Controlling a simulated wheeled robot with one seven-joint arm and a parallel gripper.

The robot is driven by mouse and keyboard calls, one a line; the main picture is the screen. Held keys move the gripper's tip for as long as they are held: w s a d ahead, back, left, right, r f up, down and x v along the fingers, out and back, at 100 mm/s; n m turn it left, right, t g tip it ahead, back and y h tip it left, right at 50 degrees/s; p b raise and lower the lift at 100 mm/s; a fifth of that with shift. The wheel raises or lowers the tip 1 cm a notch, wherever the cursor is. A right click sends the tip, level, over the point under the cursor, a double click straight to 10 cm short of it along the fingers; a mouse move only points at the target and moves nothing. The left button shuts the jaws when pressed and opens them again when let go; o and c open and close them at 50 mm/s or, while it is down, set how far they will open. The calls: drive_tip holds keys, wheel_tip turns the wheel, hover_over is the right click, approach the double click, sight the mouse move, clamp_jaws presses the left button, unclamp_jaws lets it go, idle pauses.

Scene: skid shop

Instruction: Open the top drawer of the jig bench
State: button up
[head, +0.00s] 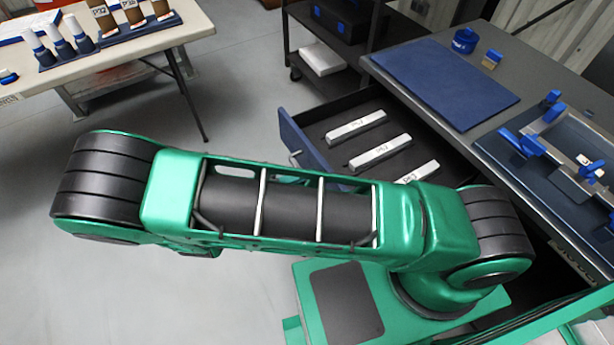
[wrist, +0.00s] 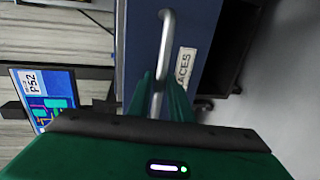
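The jig bench (head: 440,50) has a dark grey top. Its drawer (head: 320,115) stands well out, with metal bars inside. The blue drawer front (head: 297,138) faces left, and one end of its silver handle (head: 294,158) shows; my green arm hides the rest. My gripper is hidden in the head view. In the wrist view, my gripper's green fingers (wrist: 160,88) close in on both sides of the silver handle (wrist: 166,40), which runs between them. The blue drawer front (wrist: 140,35) fills the area behind, with a partly hidden label (wrist: 184,68) ending in "ACES".
A blue mat (head: 445,80), a blue cup (head: 465,40) and a blue fixture (head: 550,140) are on the bench top. A dark shelf cart (head: 345,45) stands behind the drawer. A table (head: 130,50) with bottles is at upper left. The floor (head: 100,300) at left is clear.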

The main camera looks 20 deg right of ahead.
drive_tip(key=v, duration=1)
drive_tip(key=shift+a, duration=0.4)
drive_tip(key=shift+r, duration=0.1)
drive_tip(key=w+d+r+m+g+y, duration=0.2)
drive_tip(key=w+d+r+g+y, duration=0.15)
drive_tip(key=d+r, duration=0.4)
drive_tip(key=w+d+r+m+g+y, duration=0.2)
drive_tip(key=d+r+g, duration=0.25)
drive_tip(key=d, duration=0.55)
drive_tip(key=s+d+r+m+y, duration=0.1)
drive_tip(key=s+d+r+y, duration=0.1)
drive_tip(key=d+r, duration=0.35)
drive_tip(key=s+d+r+m+y, duration=0.1)
drive_tip(key=s+d+r+y, duration=0.15)
drive_tip(key=d, duration=0.55)
drive_tip(key=s+d+r+m+t+y, duration=0.1)
drive_tip(key=s+d+r+t+y, duration=0.1)
drive_tip(key=s, duration=0.6)
drive_tip(key=s+d+r+m+t+y, duration=0.1)
drive_tip(key=s+d+r+m+y, duration=0.1)
drive_tip(key=s+d, duration=0.3)
drive_tip(key=s+y, duration=0.1)
drive_tip(key=s, duration=0.2)
drive_tip(key=shift+r+t, duration=0.4)
